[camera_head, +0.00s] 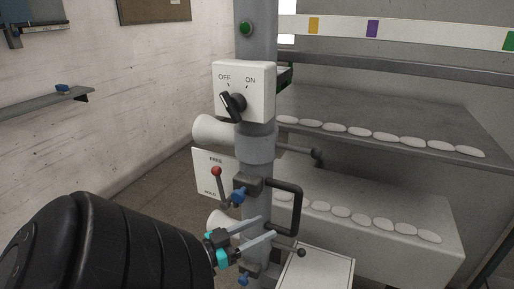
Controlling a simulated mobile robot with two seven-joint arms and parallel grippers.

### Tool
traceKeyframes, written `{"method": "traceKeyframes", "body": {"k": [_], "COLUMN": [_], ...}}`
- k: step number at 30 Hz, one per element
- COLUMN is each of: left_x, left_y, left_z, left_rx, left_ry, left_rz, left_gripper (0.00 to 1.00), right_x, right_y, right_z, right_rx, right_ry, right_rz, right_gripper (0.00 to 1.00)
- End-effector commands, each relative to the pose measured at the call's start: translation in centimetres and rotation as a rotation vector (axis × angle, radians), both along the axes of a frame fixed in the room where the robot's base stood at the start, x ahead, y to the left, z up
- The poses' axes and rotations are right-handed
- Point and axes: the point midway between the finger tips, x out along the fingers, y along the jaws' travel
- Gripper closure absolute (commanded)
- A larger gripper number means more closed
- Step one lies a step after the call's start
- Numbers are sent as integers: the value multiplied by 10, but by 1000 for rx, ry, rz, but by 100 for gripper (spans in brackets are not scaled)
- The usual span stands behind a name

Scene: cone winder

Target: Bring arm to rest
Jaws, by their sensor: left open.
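My left gripper (265,228) comes in from the lower left behind a large black arm link. Its two pale blue fingers are apart and point right, in front of the grey post (256,148). The fingertips are near the lower end of a black bent handle (298,198); I cannot tell whether they touch it. A lever with a red knob (216,171) stands before a white plate (209,183) marked FREE and HOLD, with the knob near FREE. A black rotary switch (234,103) on a white box points toward OFF. My right gripper is not in view.
Two grey shelves (395,118) with rows of white oval pieces are at the right. White cones (213,131) sit behind the post. A white box (316,268) stands low, right of the gripper. A wall shelf (38,103) is at the left. Open floor shows between the wall and post.

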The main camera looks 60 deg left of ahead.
Motion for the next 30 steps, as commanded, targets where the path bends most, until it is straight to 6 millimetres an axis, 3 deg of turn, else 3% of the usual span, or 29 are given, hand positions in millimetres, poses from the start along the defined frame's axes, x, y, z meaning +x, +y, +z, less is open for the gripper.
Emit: {"method": "traceKeyframes", "body": {"k": [20,23,26,29,30], "left_x": [-4,-5,-9,-19,-25], "left_y": [0,1,5,9,9], "left_z": [0,-7,-38,-98,-127], "left_rx": [0,-1,-4,-7,-8], "left_ry": [-1,9,60,163,217], "left_rz": [0,8,44,105,130], "left_gripper": [43,43,43,43,43], "right_x": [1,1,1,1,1], "right_y": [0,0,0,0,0], "right_z": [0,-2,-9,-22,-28], "right_rx": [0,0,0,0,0], "right_ry": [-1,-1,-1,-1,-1], "right_rz": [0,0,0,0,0], "right_gripper": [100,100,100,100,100]}}
